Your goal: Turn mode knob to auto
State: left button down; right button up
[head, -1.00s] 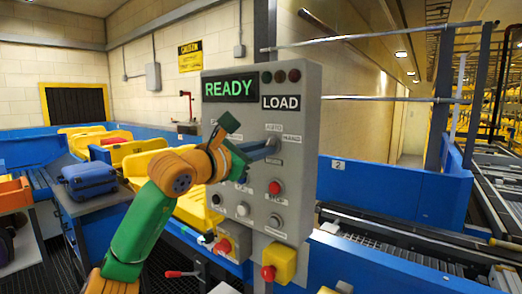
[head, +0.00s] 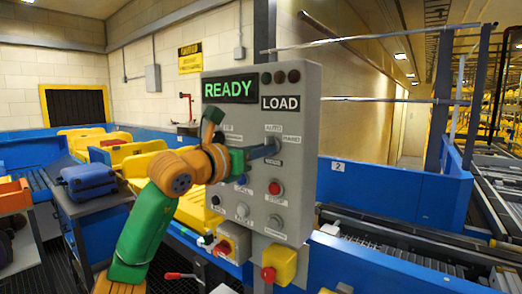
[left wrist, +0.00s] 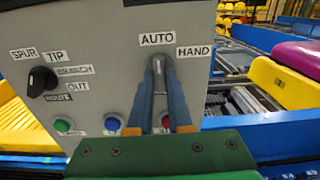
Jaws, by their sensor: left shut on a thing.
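The grey control panel (head: 310,110) faces me at the middle of the head view, with a lit READY sign (head: 230,89) and a LOAD plate. My left gripper (head: 275,148) is at the panel's AUTO/HAND selector, shut on the mode knob. In the left wrist view the two blue fingers (left wrist: 158,68) close in on the knob (left wrist: 159,76), which shows only as a narrow grey strip between them. The AUTO label (left wrist: 157,39) is just above the fingertips and the HAND label (left wrist: 194,50) is to their upper right. The knob's pointer is mostly hidden. My right gripper is out of view.
A black selector (left wrist: 42,82) with SPUR, TIP, BRANCH and OUT labels sits left of the knob. A red button (head: 275,188) and other controls are below. A yellow box with a red button (head: 268,274) hangs under the panel. Blue conveyor walls stand behind.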

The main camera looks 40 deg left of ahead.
pick_arm(q)
jog(key=shift+r, duration=0.1)
jog(key=c, duration=0.8)
grip_release()
jog(key=shift+c, duration=0.2)
jog(key=s+b, duration=0.3)
jog(key=s, duration=0.4)
jog(key=shift+d, duration=0.35)
